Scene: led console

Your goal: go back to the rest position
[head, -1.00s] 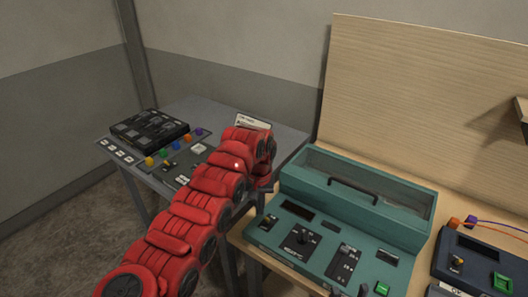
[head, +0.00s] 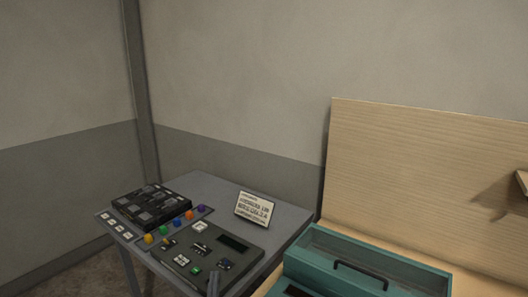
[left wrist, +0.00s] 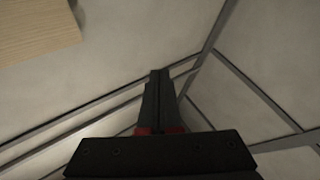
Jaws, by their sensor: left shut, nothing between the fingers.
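My left gripper (left wrist: 160,78) shows in the left wrist view with its dark fingers together and nothing between them. The rest of my left arm is out of the head view. My right gripper is not in view.
A grey table (head: 291,217) holds the console, a black box of cassette-like items (head: 150,205), coloured knobs and a sign card (head: 254,209). A teal case (head: 330,245) stands right, before a wooden backboard (head: 430,170). The space above the table is clear.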

